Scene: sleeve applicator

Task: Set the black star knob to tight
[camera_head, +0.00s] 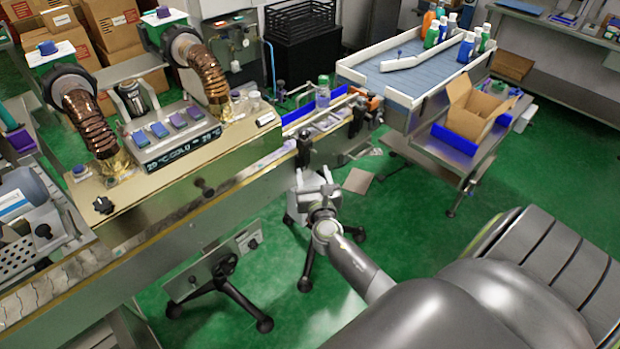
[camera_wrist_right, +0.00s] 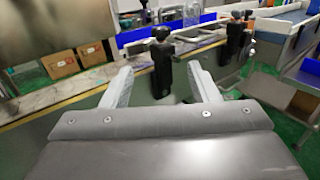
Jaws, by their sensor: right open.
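Several black knobs are in view, and I cannot tell for sure which is the star knob. A black knobbed clamp (camera_head: 303,148) stands at the conveyor's near rail. It also shows in the right wrist view (camera_wrist_right: 162,65), upright, with a dark knob on top, between and beyond my fingers. A star-shaped black knob (camera_head: 103,205) sits on the machine's front left, and another black knob (camera_head: 204,188) is farther right along it. My right gripper (camera_head: 314,178) is open and empty, just in front of the first clamp and apart from it. My left gripper is out of view.
A second black clamp (camera_head: 358,114) stands farther along the conveyor; it also shows in the right wrist view (camera_wrist_right: 236,40). The machine (camera_head: 165,210) carries copper hoses and a display. A cardboard box (camera_head: 473,108) is at the right. Green floor (camera_head: 400,215) is open right of my gripper.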

